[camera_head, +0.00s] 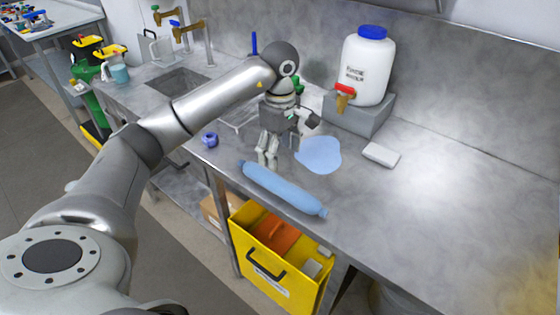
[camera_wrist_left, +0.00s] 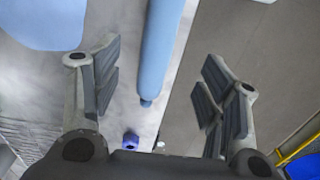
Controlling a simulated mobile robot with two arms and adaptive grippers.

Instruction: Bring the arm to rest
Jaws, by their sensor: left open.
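My left arm reaches in from the left in the head view. My left gripper (camera_head: 268,158) points down over the steel bench (camera_head: 430,215), near its front edge. It is open and empty. In the left wrist view its two fingers stand wide apart (camera_wrist_left: 160,85). A long light-blue roll (camera_head: 284,188) lies along the bench's front edge, just in front of the gripper; it also shows between and beyond the fingers in the left wrist view (camera_wrist_left: 160,45). I cannot tell the exact height of the fingertips above the bench. My right gripper does not show.
A light-blue flat patch (camera_head: 319,154) and a white block (camera_head: 381,155) lie on the bench. A white jug with blue cap (camera_head: 368,68) stands on a grey stand (camera_head: 357,116). A small blue ring (camera_head: 210,139) lies left. A yellow bin (camera_head: 270,271) stands below the edge. The bench's right is clear.

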